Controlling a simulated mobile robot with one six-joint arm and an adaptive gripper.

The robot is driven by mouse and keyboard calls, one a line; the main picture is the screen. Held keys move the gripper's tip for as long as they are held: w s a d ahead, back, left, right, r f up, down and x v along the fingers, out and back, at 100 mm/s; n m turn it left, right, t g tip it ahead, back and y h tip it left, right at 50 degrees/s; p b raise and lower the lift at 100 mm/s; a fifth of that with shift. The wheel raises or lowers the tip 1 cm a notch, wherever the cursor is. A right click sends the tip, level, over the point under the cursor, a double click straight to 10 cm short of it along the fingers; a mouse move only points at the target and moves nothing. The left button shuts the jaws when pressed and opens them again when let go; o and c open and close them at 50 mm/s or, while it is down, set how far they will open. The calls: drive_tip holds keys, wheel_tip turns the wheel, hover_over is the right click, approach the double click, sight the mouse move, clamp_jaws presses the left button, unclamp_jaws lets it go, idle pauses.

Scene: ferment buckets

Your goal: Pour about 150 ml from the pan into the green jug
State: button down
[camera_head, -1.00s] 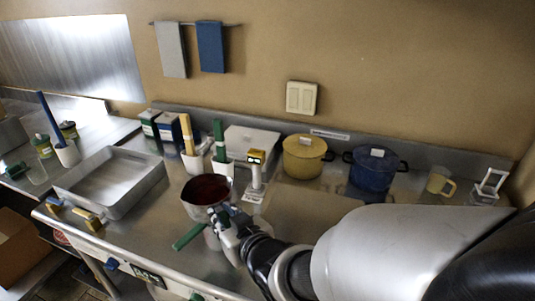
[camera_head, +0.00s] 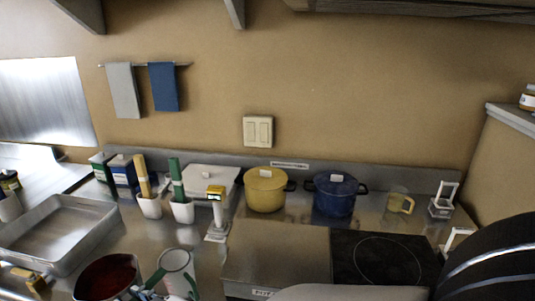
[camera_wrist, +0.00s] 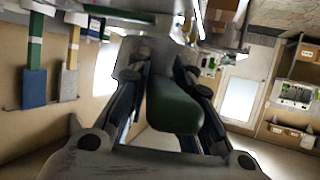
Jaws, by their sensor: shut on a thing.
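The pan (camera_head: 104,262) is a steel vessel with dark red liquid inside, at the lower left of the head view, its bottom cut off by the frame. The green jug (camera_head: 176,259) is a pale upright vessel with green trim, close to the right of the pan. My gripper (camera_head: 150,294) shows only partly at the bottom edge, between pan and jug. In the wrist view my gripper (camera_wrist: 172,110) is shut on a green handle (camera_wrist: 175,108), which appears to be the pan's. The jug's contents are not visible.
A steel tray (camera_head: 60,235) lies left of the pan. White holders with a tan and a green tool, a scale-like device (camera_head: 216,215), a yellow pot (camera_head: 265,190) and a blue pot (camera_head: 333,195) stand behind. A dark hob (camera_head: 385,258) is at the right.

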sight(134, 283)
drive_tip(key=w+m+p, duration=0.1)
drive_tip(key=p, duration=0.1)
drive_tip(key=w+d+r+g+p, duration=0.1)
drive_tip(key=p, duration=0.1)
drive_tip(key=r+m+y+p, duration=0.1)
drive_tip(key=p, duration=0.1)
drive_tip(key=shift+w+d+r+m+g+p, duration=0.25)
drive_tip(key=shift+w+d+m+g+p, duration=0.05)
drive_tip(key=shift+w+p, duration=0.1)
drive_tip(key=shift+w+d+f+m+p, duration=0.25)
drive_tip(key=shift+w+m+p, duration=0.1)
drive_tip(key=shift+w+m, duration=0.1)
drive_tip(key=shift+w+d+f+g+y, duration=0.15)
drive_tip(key=shift+w+g+y, duration=0.15)
drive_tip(key=shift+y, duration=0.1)
drive_tip(key=shift+w+d+r+m+g+p, duration=0.35)
drive_tip(key=shift+w+m+p, duration=0.3)
drive_tip(key=shift+p, duration=0.4)
drive_tip(key=shift+y, duration=0.3)
drive_tip(key=shift+w+d+r, duration=0.1)
drive_tip(key=shift+w+d, duration=0.15)
drive_tip(key=shift+d, duration=0.05)
